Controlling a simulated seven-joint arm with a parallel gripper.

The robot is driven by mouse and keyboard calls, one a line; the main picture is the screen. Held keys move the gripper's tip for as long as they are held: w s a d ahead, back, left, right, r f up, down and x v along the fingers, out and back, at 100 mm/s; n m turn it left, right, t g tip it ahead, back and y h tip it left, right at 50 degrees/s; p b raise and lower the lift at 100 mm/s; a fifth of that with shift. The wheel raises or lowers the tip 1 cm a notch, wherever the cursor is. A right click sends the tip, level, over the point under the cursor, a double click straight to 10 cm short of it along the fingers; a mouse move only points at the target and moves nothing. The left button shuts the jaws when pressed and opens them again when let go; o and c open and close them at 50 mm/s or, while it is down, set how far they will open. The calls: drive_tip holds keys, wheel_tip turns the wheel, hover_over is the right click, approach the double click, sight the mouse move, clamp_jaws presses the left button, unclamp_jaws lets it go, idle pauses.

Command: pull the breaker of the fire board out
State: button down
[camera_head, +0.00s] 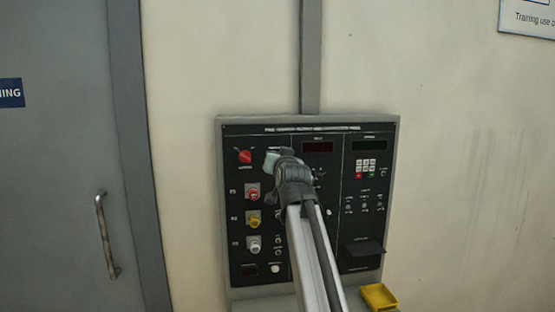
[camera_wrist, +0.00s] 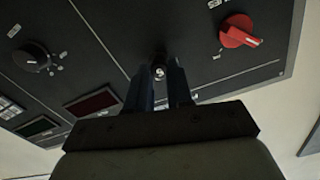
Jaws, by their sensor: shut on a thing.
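The fire board (camera_head: 340,215) is a black panel in a grey frame on the wall, in three columns. My gripper (camera_head: 270,160) is at its upper left column, just right of a red rotary knob (camera_head: 246,157). In the wrist view my gripper (camera_wrist: 161,84) has its two dark fingers shut on a small metallic round-ended piece, which I take for the breaker (camera_wrist: 159,72). In the head view my gripper hides this piece. I cannot tell how far it stands out from the panel.
Red (camera_head: 253,194), yellow (camera_head: 253,219) and white (camera_head: 253,244) knobs sit in a column below. A black knob (camera_wrist: 30,57) is on the middle section. A yellow tray (camera_head: 379,297) is below right, and a grey door with a handle (camera_head: 107,235) is left.

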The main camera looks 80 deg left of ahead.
drive_tip(key=shift+d, duration=0.6)
drive_tip(key=c, duration=1)
unclamp_jaws()
drive_tip(key=shift+d, duration=0.1)
drive_tip(key=d, duration=1.3)
drive_tip(key=shift+d, duration=0.35)
